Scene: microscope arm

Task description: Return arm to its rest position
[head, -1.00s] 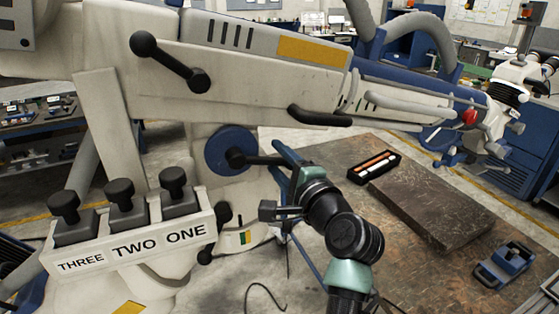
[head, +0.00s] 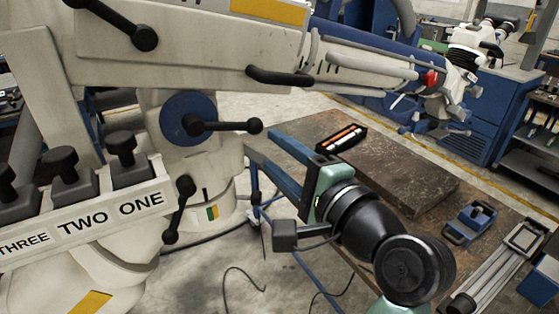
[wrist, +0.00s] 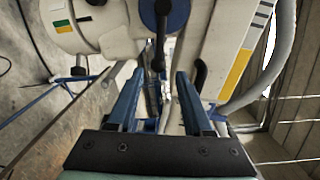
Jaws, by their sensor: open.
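The white microscope arm (head: 200,60) runs across the top of the head view, with a yellow stripe, a black handle (head: 280,76) and a red knob (head: 430,78). It ends at the microscope head (head: 470,60) at upper right. Below it is a round blue joint (head: 185,118) with a black lever (head: 228,125). My gripper (head: 260,144) is open and empty, its blue fingers pointing at the column just right of and below the lever's end. In the wrist view, my gripper (wrist: 159,74) has its fingers apart, and the lever (wrist: 159,40) hangs beyond them, between their tips.
A box with labels THREE, TWO and ONE (head: 85,222) carries black knobs at left. Another black lever (head: 180,208) is on the column. A brown worktable (head: 300,125) at right bears a dark slab (head: 405,175), a small black tray (head: 341,137) and a blue device (head: 470,223).

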